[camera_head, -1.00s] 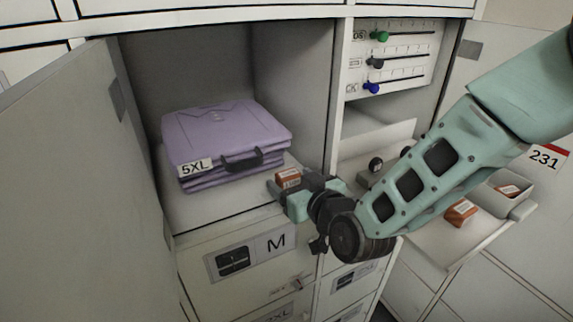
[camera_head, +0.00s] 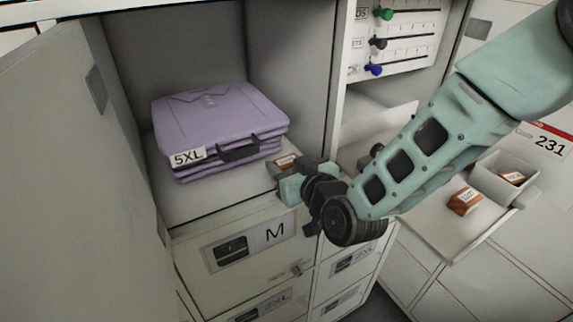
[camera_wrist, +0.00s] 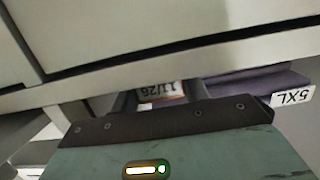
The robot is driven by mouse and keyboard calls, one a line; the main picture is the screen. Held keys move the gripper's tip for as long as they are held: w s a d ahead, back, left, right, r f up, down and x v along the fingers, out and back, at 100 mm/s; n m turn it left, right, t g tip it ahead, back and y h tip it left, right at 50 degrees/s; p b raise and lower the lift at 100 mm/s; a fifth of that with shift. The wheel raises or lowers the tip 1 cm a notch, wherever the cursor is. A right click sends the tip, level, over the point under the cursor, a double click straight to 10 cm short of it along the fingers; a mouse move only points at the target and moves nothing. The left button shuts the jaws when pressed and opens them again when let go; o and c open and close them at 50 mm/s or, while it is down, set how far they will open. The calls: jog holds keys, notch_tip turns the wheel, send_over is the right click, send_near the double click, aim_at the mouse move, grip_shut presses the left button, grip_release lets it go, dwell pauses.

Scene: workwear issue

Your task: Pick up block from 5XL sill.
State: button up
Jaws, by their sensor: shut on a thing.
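The block (camera_head: 284,160) is a small orange-brown piece with a white printed label, at the front right of the 5XL compartment's sill (camera_head: 215,200). My gripper (camera_head: 284,172) is at the sill's front edge and is shut on the block. In the wrist view the block (camera_wrist: 160,91) shows its label, upside down, between the dark fingers. The lower part of the block is hidden by my gripper, so I cannot tell whether it touches the sill. A folded purple garment stack (camera_head: 215,118) with a 5XL tag lies to its left.
An open door (camera_head: 70,190) stands at the left. A drawer marked M (camera_head: 245,245) is below the sill. At right, a shelf holds another orange block (camera_head: 463,200) and a grey bin (camera_head: 505,180) with a block inside. A slider panel (camera_head: 395,42) is above.

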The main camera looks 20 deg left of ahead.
aim_at(279, 132)
jog(key=shift+r+b, duration=0.1)
jog(key=shift+b, duration=0.2)
jog(key=shift+s+d+r+b, duration=0.1)
jog(key=shift+d+r+b, duration=0.1)
jog(key=shift+b, duration=0.15)
notch_tip(279, 132, up, 6)
jog(key=shift+r+b, duration=0.2)
jog(key=shift+b, duration=0.9)
jog(key=f+b+v, duration=0.3)
jog(key=b+v, duration=0.9)
jog(key=v, duration=0.7)
jog(key=shift+s+d+f+b, duration=0.25)
jog(key=shift+s+f+b, duration=0.05)
jog(key=shift+s+b, duration=0.1)
